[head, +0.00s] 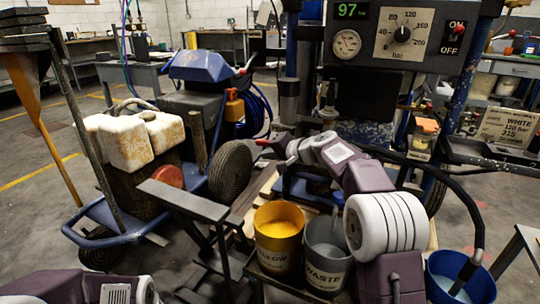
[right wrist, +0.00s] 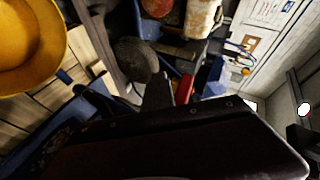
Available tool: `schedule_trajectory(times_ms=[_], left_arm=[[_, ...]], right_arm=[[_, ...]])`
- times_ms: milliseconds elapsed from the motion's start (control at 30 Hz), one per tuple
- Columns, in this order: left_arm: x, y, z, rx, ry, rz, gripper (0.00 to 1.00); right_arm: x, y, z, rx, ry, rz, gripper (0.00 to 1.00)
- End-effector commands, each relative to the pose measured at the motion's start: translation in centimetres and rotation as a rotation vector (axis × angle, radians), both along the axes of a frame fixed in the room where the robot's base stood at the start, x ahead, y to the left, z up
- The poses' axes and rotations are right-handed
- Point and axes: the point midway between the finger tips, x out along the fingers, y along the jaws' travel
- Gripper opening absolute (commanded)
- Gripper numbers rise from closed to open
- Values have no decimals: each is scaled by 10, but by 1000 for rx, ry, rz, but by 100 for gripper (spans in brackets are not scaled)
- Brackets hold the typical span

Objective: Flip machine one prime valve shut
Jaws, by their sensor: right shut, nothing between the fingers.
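A line striper with a dark control panel (head: 405,38) stands in front of me; the panel has a gauge, a pressure dial and a display reading 97. A small red handle (head: 264,142), which looks like a valve lever, sits low on its left side. A red lever (right wrist: 185,88) also shows in the right wrist view, just beyond my right gripper (right wrist: 157,92). In the head view my right gripper (head: 281,150) is shut and empty close to the red handle; I cannot tell whether they touch. My left arm shows only at the bottom left, and its gripper is out of view.
A yellow bucket (head: 278,222) and a grey waste bucket (head: 327,250) stand below my right arm. A blue bucket (head: 449,284) is at the lower right.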

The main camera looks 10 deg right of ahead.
Motion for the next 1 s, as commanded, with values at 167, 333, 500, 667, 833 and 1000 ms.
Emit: schedule_trajectory(times_ms=[167, 333, 500, 667, 833, 1000], left_arm=[[0, 0, 2, 0, 0, 0, 49], [0, 0, 2, 0, 0, 0, 49], [0, 0, 2, 0, 0, 0, 49], [0, 0, 2, 0, 0, 0, 49], [0, 0, 4, 0, 0, 0, 49], [0, 0, 10, 0, 0, 0, 49]], right_arm=[[1, 1, 3, 1, -2, -1, 0], [1, 1, 4, 0, -3, 0, 0], [1, 1, 4, 0, -3, 0, 0], [1, 1, 4, 0, -3, 0, 0], [-5, -3, 9, 0, -4, -2, 0], [-31, -19, 25, 0, -3, -4, 0]])
